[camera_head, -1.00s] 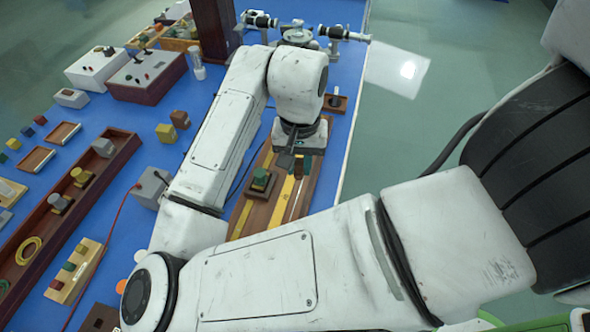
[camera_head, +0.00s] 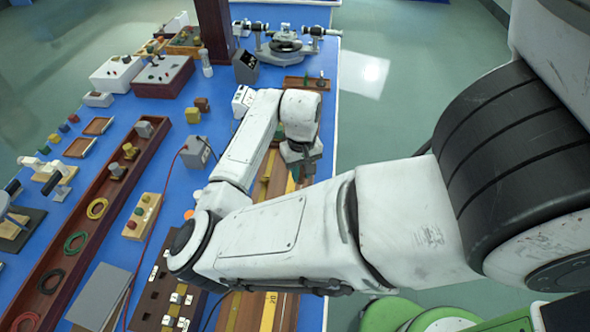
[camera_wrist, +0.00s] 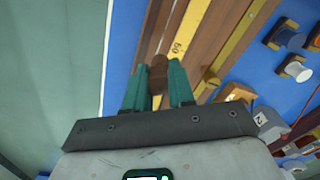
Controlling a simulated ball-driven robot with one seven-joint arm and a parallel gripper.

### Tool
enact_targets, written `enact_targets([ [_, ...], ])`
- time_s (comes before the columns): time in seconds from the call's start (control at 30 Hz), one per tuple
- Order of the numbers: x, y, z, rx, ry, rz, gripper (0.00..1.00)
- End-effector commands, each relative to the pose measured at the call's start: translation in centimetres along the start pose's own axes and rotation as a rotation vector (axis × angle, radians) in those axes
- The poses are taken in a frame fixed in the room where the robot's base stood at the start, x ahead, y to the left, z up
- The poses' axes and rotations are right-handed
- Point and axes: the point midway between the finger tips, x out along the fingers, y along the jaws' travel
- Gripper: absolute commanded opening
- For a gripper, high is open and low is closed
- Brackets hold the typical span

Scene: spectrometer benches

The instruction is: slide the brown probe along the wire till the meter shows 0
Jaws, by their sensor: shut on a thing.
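The brown probe (camera_wrist: 158,76) sits between the two teal fingers of my gripper (camera_wrist: 158,82) in the wrist view, and the fingers are closed on it. In the head view my gripper (camera_head: 302,168) is over the wire board, and the probe cannot be made out there. The long wooden wire board (camera_head: 284,312) has yellow scale strips (camera_head: 268,310); it also shows in the wrist view (camera_wrist: 196,40). The thin wire itself and the probe's contact with it cannot be made out. A dark box with a sloped face (camera_head: 245,67) may be the meter; no reading is legible.
My arm covers the middle of the board. A grey box with a red lead (camera_head: 196,152) stands left of it. A long wooden tray (camera_head: 90,203) holds coils and knobs. A spectrometer (camera_head: 285,45) stands at the far end. The bench's right edge is close to the board.

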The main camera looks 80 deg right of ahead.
Motion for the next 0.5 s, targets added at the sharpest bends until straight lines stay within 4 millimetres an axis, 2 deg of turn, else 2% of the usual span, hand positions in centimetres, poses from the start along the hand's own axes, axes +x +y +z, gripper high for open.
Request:
enact_targets([
  [0.27,0.9,0.2,-0.1,-0.006,0.0,-0.001,0.0],
  [0.5,2.8,0.2,-0.1,-0.004,0.001,-0.001,0.0],
])
